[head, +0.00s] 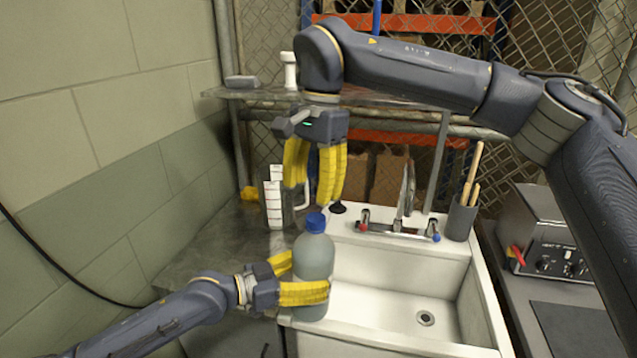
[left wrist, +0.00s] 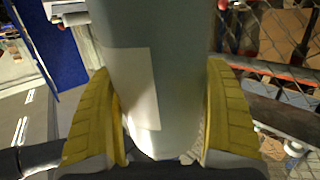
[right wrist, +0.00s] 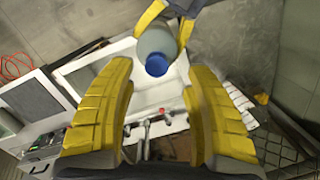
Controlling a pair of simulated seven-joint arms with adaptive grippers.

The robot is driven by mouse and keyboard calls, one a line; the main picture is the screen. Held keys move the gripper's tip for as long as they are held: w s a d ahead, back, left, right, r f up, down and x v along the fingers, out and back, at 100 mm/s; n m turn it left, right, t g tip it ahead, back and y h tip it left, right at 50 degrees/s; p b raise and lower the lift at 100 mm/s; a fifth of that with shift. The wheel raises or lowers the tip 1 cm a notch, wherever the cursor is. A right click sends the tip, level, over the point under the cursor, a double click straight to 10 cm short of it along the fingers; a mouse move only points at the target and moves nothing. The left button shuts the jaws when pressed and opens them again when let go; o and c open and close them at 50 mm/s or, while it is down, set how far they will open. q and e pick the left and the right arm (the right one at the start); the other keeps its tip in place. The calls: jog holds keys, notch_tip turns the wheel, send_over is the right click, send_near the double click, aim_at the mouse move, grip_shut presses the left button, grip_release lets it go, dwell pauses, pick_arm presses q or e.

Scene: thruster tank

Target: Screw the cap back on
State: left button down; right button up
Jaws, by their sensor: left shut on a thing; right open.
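A translucent grey bottle (head: 313,262) stands upright at the left edge of the sink. A blue cap (head: 315,222) sits on its top; whether it is threaded tight I cannot tell. My left gripper (head: 306,277) is shut around the bottle's body; in the left wrist view its yellow fingers flank the bottle (left wrist: 135,85). My right gripper (head: 312,195) is open and empty, pointing down above the cap. In the right wrist view the cap (right wrist: 156,65) shows beyond and between the open fingers, apart from them.
The white sink (head: 385,340) has a faucet (head: 397,228) at its back. A cup with wooden sticks (head: 461,218) stands at its back right. A shelf (head: 380,101) is behind my right gripper. A white graduated container (head: 274,203) stands behind left.

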aim_at(316, 217)
jog(key=shift+w+d+n+t, duration=0.3)
jog(key=shift+w+d+n, duration=0.1)
jog(key=shift+w+d, duration=0.25)
jog(key=shift+s+a+f, duration=0.1)
jog(key=shift+a+f, duration=0.05)
jog(key=shift+f, duration=1.85)
jog(key=shift+s+a+f, duration=0.1)
jog(key=shift+f, duration=1.9)
grip_shut()
